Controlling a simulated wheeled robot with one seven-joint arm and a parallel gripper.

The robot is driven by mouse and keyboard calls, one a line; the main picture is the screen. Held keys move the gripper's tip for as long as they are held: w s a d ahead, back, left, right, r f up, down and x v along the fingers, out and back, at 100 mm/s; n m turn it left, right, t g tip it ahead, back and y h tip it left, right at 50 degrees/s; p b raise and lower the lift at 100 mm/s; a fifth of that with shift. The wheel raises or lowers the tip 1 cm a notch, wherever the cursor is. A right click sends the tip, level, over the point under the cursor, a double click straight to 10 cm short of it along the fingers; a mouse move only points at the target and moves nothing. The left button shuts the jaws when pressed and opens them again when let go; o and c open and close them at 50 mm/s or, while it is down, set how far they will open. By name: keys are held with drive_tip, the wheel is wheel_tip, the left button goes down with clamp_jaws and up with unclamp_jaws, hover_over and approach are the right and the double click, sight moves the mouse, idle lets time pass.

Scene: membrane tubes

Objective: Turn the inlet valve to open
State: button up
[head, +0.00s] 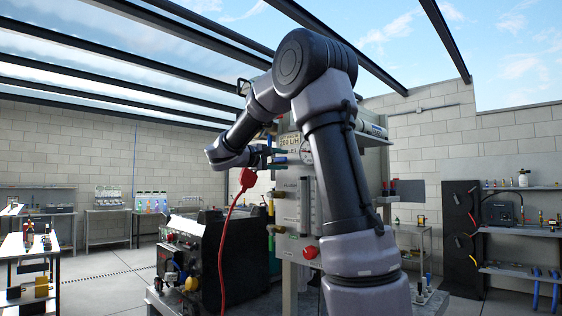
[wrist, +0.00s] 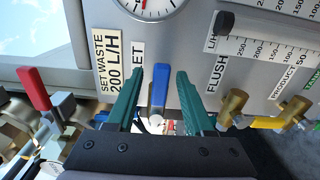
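In the wrist view, a blue valve lever (wrist: 160,90) stands in front of a white panel. A label (wrist: 138,55) ending in "ET" is beside it, its first letters hidden by a finger. My gripper (wrist: 160,74) is open, its two green fingers on either side of the blue lever. A gap shows on each side, so the fingers do not appear to press on it. The lever's pivot is mostly hidden by my gripper.
In the wrist view a red-handled valve (wrist: 34,90) is at left and brass valves (wrist: 233,104) at right. A gauge (wrist: 148,4) is above.

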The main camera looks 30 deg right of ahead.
drive_tip(key=v, duration=1)
drive_tip(key=shift+a, duration=0.4)
drive_tip(key=shift+s, duration=0.15)
